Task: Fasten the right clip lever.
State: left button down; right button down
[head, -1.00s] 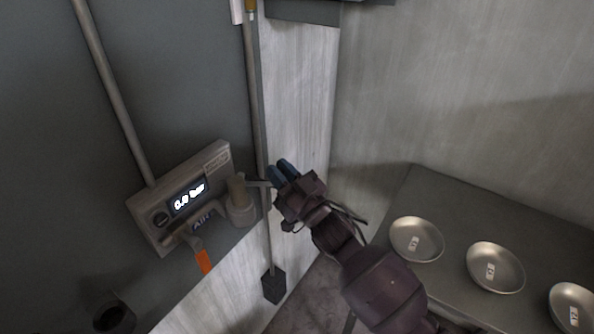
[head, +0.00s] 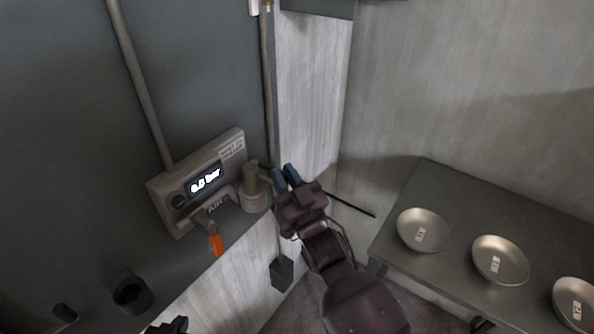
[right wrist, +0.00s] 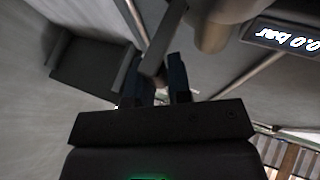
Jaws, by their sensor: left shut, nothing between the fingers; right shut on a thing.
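My right gripper (head: 286,177), with blue fingertips, is just right of the tan upright cylinder (head: 252,188) on the wall box. In the right wrist view, the right gripper (right wrist: 162,85) is shut on a flat grey lever (right wrist: 158,58) that runs up between its fingers. In the head view the lever is mostly hidden by the gripper. I cannot tell whether this lever is the right clip lever. My left gripper (head: 168,326) shows only as a dark tip at the bottom edge and is shut and empty.
A dark block (head: 281,272) hangs below. A grey table (head: 450,185) with metal bowls (head: 424,230) is at right. A dark cup-like fitting (head: 130,293) sits lower left.

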jog(key=shift+s+a, duration=0.3)
jog(key=shift+s, duration=0.05)
dwell(0.3)
jog(key=c, duration=1.1)
grip_release()
jog(key=shift+a, duration=0.1)
jog(key=b+v, duration=0.1)
jog(key=v, duration=1)
jog(key=shift+r, duration=0.15)
jog(key=shift+w, duration=0.1)
